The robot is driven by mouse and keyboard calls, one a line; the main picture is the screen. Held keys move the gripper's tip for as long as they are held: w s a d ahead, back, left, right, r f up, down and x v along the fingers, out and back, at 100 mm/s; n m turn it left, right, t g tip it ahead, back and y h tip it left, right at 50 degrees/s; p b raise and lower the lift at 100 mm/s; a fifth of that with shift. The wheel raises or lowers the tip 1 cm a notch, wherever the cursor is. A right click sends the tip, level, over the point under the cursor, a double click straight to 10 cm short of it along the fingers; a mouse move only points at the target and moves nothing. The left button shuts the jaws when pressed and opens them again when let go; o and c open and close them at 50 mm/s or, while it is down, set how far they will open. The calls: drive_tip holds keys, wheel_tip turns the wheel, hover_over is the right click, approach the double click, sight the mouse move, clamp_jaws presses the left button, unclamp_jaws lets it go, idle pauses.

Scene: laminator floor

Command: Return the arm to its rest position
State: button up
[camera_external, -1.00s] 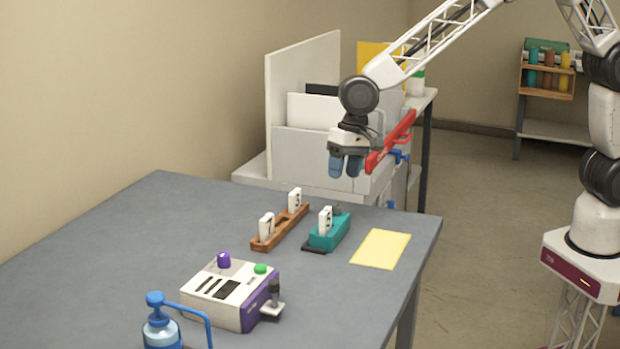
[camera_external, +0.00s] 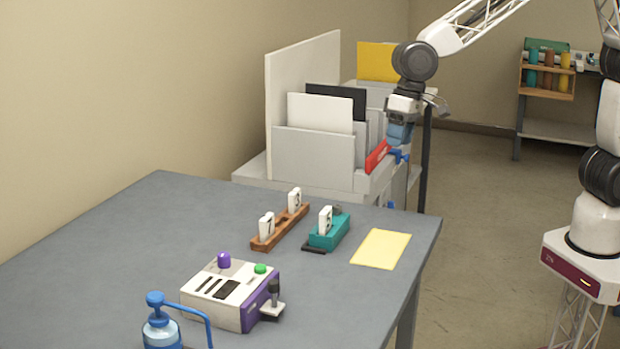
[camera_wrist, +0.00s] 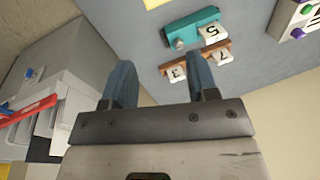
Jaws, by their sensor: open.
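My gripper (camera_external: 399,135) hangs in the air at the table's far right, in front of the grey sorter cabinet. Its two blue fingers point down and it holds nothing. My arm reaches in from the upper right.
A grey table (camera_external: 130,240) holds a wooden rack (camera_external: 281,228) with white number tags, a teal holder (camera_external: 329,232) with one tag, a yellow sheet (camera_external: 381,249), a white-and-purple machine (camera_external: 231,293) and a blue pump bottle (camera_external: 162,330). A red-handled item (camera_external: 377,156) is by the cabinet (camera_external: 313,155).

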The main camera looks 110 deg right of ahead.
drive_tip(key=s+a+r+n, duration=0.1)
drive_tip(key=s+a+n, duration=0.2)
drive_tip(key=s, duration=1)
drive_tip(key=s+a+r+n, duration=0.2)
drive_tip(key=s+a+n, duration=0.2)
drive_tip(key=s, duration=0.9)
drive_tip(key=s+a+r+n+h, duration=0.1)
drive_tip(key=s+a+r+n, duration=0.1)
drive_tip(key=s, duration=1.1)
drive_tip(key=shift+s+a+r+n, duration=0.25)
drive_tip(key=shift+a+n, duration=0.45)
drive_tip(key=shift+a, duration=0.35)
